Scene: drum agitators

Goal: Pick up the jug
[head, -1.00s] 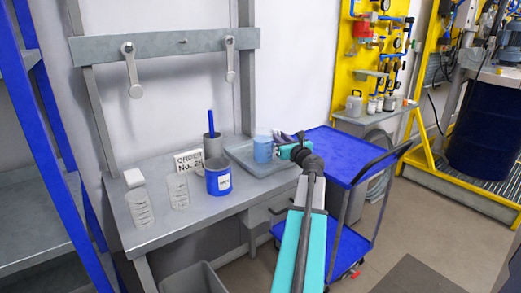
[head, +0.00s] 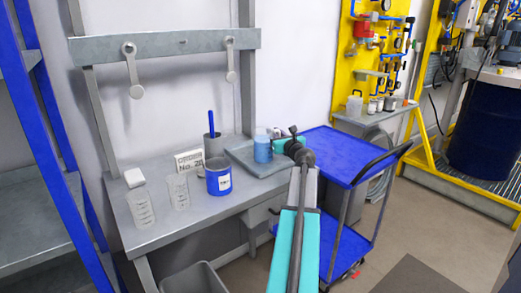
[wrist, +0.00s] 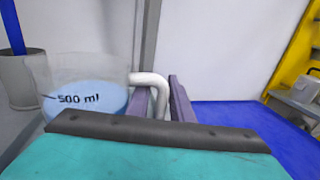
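The jug (head: 263,150) is a clear vessel with blue liquid, upright on the grey tray at the bench's right end. In the wrist view the jug (wrist: 88,85) shows a "500 ml" mark and a pale, bent handle (wrist: 150,80) on its right side. My gripper (head: 277,134) is at the jug's right side. In the wrist view the two purple fingers of my gripper (wrist: 161,100) stand on either side of the handle's downward part, with a narrow gap. The lower part of the handle and jug is hidden by my gripper's body.
The grey tray (head: 240,152) lies on the bench. A blue mug (head: 218,180), a sign (head: 189,160), a grey cup with a blue stick (head: 212,145) and two clear beakers stand to the left. The blue cart (head: 335,152) stands right of the bench.

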